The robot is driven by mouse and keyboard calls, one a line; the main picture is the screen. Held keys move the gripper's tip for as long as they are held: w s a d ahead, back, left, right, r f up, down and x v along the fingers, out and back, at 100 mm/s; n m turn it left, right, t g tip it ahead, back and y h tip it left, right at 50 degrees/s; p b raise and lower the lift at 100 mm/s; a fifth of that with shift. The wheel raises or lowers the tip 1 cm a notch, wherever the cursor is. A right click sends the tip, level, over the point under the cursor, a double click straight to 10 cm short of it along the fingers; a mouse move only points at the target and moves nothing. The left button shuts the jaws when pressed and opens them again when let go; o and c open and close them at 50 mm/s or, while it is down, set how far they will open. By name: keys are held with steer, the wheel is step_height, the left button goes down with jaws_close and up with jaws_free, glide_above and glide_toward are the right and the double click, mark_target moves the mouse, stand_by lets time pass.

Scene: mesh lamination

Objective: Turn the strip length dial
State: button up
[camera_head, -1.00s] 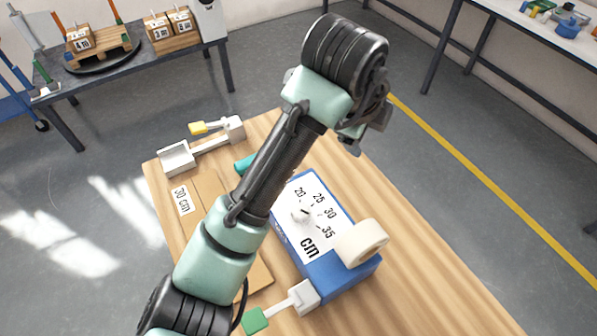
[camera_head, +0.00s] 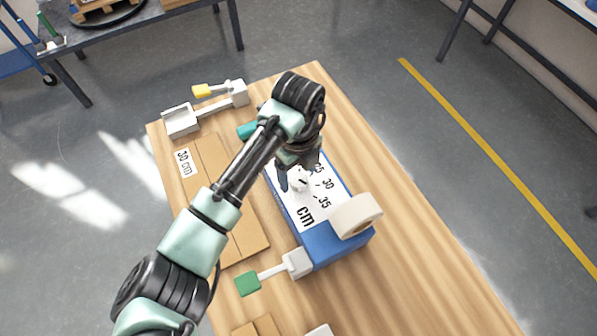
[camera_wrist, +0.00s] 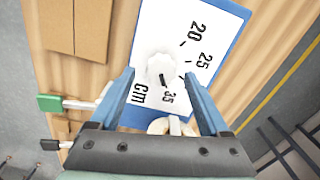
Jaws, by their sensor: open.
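The strip length dial is a white knob (camera_wrist: 158,65) with a short black mark, on the white top of a blue box (camera_head: 335,247). In the wrist view the mark points roughly toward 35; the 20 and 25 labels are also readable, while 30 is covered by a finger. The knob (camera_head: 300,184) is partly hidden in the head view. My gripper (camera_wrist: 157,75) is open and empty, its blue fingers on either side of the knob in the wrist view. I cannot tell how far above the knob the fingertips (camera_head: 298,177) are.
A tape roll (camera_head: 356,215) sits on the box's near end. A green-ended lever (camera_head: 248,283) sticks out beside it. Cardboard with a 30 cm label (camera_head: 184,161) lies to the left. A white fixture with a yellow end (camera_head: 202,91) stands behind. The wooden table's right side is clear.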

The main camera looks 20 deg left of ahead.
steer(key=shift+f, duration=0.85)
jaws_close()
